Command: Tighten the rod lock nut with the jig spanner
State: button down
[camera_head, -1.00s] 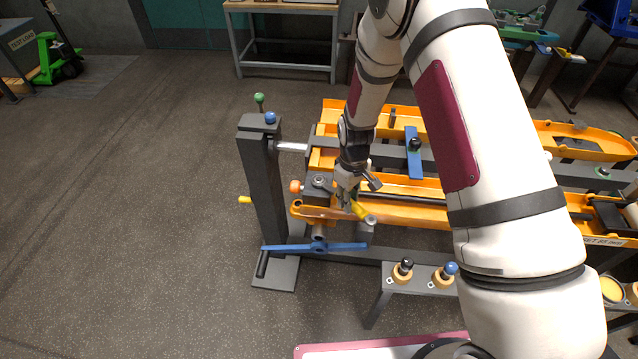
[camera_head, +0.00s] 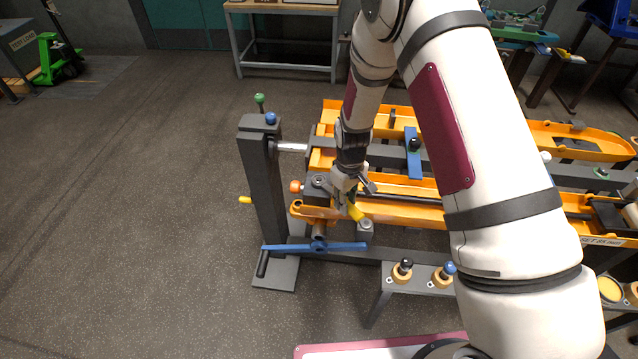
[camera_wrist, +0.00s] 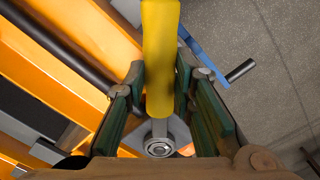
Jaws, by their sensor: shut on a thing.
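My gripper (camera_head: 347,202) is shut on the yellow handle (camera_head: 356,212) of what looks like the jig spanner. In the wrist view the handle (camera_wrist: 160,60) runs between the two green-padded fingers (camera_wrist: 161,82). Just past the handle's lower end, a grey ring-like part with a nut-like centre (camera_wrist: 158,147) shows. I cannot tell whether the spanner's head is seated on that nut. In the head view a grey post with a round top (camera_head: 366,226) stands right beside the handle's end. A dark rod (camera_head: 405,197) lies along the orange trough; my gripper hides part of its left end.
A blue lever (camera_head: 342,246) crosses the front of the dark upright column (camera_head: 268,190) at the left. Black and blue knobs stand on a grey shelf (camera_head: 414,278) at front right. An orange knob (camera_head: 295,187) sticks out left of the trough.

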jog(key=shift+s+a+m, duration=0.25)
jog(key=shift+a+m, duration=0.25)
jog(key=shift+s+a+m, duration=0.25)
jog(key=shift+a+m, duration=0.2)
jog(key=shift+m, duration=0.05)
jog(key=shift+s+a+m+p, duration=0.2)
jog(key=shift+a+m, duration=0.35)
jog(key=shift+s+a+m+p, duration=0.15)
jog(key=shift+a+m, duration=0.4)
dwell(1.2)
jog(key=shift+s+a+m, duration=0.1)
jog(key=shift+a+m, duration=2)
jog(key=shift+a, duration=0.1)
dwell(0.9)
jog(key=shift+d+n, duration=0.7)
jog(key=shift+d, duration=0.1)
dwell(0.6)
